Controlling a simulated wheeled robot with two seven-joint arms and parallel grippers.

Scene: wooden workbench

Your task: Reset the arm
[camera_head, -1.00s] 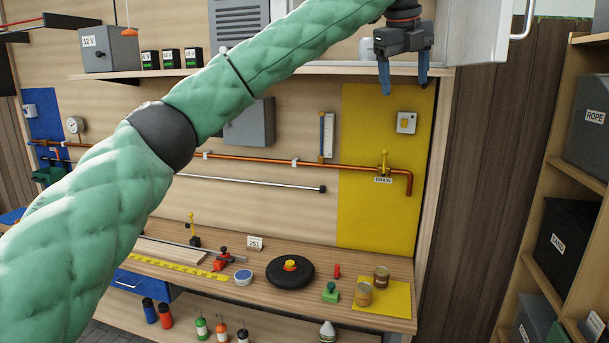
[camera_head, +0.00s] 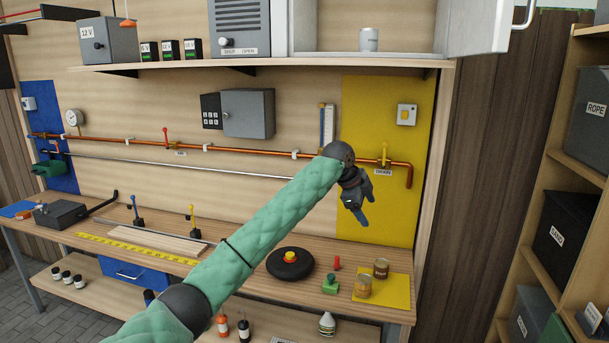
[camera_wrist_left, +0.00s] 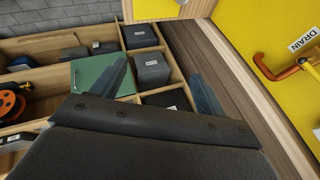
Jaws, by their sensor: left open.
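My left arm in its green padded sleeve reaches in from the bottom left of the head view. My left gripper (camera_head: 363,205) is open and empty, with its blue fingers apart, in the air in front of the yellow wall panel (camera_head: 384,135). It is to the left of and below the drain valve (camera_head: 385,156), and above the bench top. In the left wrist view the two dark blue fingers (camera_wrist_left: 165,85) are spread, with nothing between them. My right gripper does not show.
Shelving (camera_head: 543,262) with bins stands at the right. An open white cabinet (camera_head: 415,40) is above.

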